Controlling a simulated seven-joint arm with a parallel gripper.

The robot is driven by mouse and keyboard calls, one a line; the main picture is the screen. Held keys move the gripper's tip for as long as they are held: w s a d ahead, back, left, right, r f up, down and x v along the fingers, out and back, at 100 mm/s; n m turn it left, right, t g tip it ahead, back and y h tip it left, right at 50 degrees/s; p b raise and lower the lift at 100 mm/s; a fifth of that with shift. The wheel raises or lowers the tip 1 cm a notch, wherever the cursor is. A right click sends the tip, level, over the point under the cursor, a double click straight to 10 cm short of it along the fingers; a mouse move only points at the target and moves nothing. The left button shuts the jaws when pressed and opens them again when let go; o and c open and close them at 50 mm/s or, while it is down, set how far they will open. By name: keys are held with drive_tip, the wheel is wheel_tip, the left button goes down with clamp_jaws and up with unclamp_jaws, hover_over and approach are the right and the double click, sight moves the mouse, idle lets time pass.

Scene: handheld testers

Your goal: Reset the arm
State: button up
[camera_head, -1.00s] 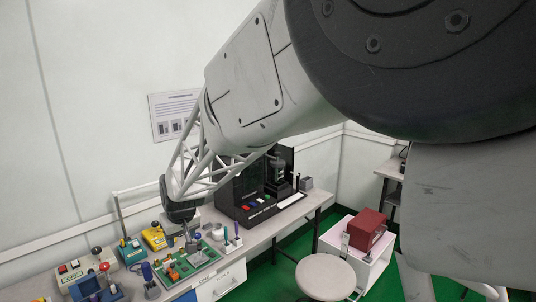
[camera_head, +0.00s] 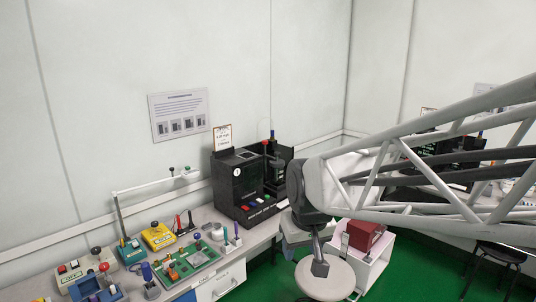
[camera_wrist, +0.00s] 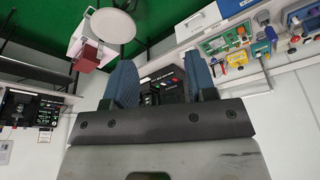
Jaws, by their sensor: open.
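My gripper (camera_head: 319,263) hangs from the dark wrist in front of the bench's right end, just above the round stool in the picture. In the wrist view my gripper (camera_wrist: 162,78) shows two blue fingers spread apart, with nothing held between them. The black test station (camera_head: 245,185) stands on the bench left of my wrist; part of it shows between the fingers in the wrist view (camera_wrist: 165,82). The yellow tester (camera_head: 158,236), teal tester (camera_head: 130,251) and green circuit board (camera_head: 187,264) lie on the bench at the left, apart from my gripper.
A round stool (camera_head: 325,278) stands on the green floor (camera_head: 420,270). A red box (camera_head: 365,235) sits on a white cart (camera_head: 373,265). My arm hides part of another bench at the right. A lamp arm (camera_head: 121,215) rises at the left.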

drive_tip(key=s+d+m, duration=0.1)
drive_tip(key=s+d, duration=0.4)
drive_tip(key=s, duration=0.3)
drive_tip(key=s+d+f+m+h, duration=0.1)
drive_tip(key=s+d+m, duration=0.1)
drive_tip(key=s+d, duration=0.4)
drive_tip(key=shift+s+d+f, duration=0.25)
drive_tip(key=shift+s, duration=0.85)
